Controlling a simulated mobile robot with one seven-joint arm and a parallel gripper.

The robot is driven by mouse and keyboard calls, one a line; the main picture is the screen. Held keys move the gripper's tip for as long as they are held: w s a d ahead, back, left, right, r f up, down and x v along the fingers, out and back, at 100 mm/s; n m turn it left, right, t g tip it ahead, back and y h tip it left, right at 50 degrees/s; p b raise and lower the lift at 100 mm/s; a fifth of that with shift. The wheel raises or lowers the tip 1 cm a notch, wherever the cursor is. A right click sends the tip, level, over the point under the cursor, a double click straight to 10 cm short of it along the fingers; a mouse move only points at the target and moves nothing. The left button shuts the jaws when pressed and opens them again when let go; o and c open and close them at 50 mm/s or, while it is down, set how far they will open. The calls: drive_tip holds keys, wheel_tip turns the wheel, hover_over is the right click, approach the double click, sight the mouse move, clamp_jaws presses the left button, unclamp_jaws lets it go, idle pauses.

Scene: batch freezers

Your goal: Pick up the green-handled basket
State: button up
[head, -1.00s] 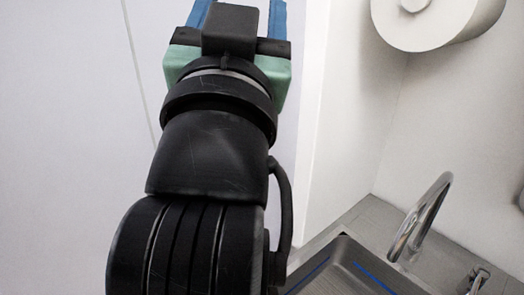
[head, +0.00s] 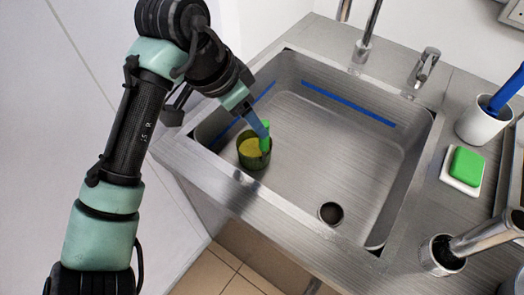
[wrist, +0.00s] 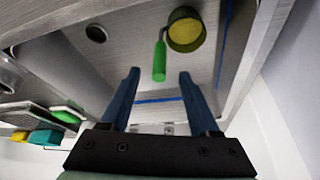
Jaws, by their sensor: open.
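The green-handled basket (head: 249,156) is a small round dark-rimmed basket with a yellow inside, in the left part of the steel sink. Its green handle (head: 265,138) stands up at its right side in the head view. In the wrist view the basket (wrist: 187,30) is at the top, with the handle (wrist: 159,61) pointing down toward my fingers.
The sink (head: 400,185) has raised walls, blue strips and a drain (head: 331,213). A faucet (head: 366,35) rises behind it. At right are a white cup (head: 484,122) with a blue-handled item, a green sponge (head: 466,166) and a metal cylinder (head: 441,256). The sink's middle is clear.

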drive_tip(key=x, duration=0.9)
drive_tip(key=shift+s+a+f, duration=0.1)
drive_tip(key=shift+f, duration=0.3)
clamp_jaws()
idle(1.0)
